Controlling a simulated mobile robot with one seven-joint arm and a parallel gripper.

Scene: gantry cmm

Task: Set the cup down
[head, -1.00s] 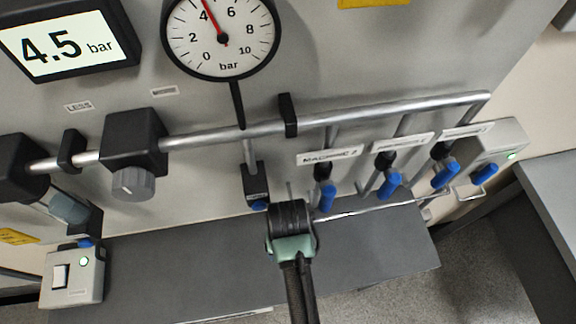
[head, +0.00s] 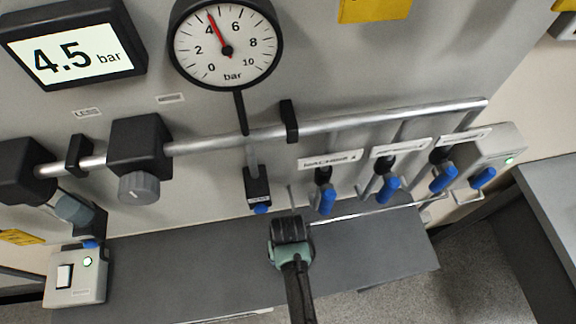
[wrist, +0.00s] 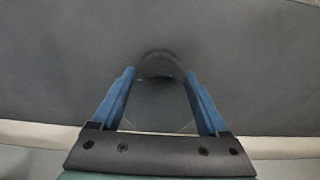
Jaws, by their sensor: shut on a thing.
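My gripper (head: 290,222) hangs over the dark grey bench top (head: 200,262), in front of the pipe panel. In the wrist view its two blue fingers (wrist: 160,76) stand apart, shut on a dark grey thing with a rounded end, which I take to be the cup (wrist: 160,100). The cup is dim against the dark surface, so its outline is hard to read. In the head view the gripper body hides it. I cannot tell whether it touches the bench top.
A metal pipe (head: 220,142) and several blue-handled valves (head: 388,190) are behind and right of my gripper. A grey switch box (head: 75,277) is at the left. The bench top left of my gripper is clear.

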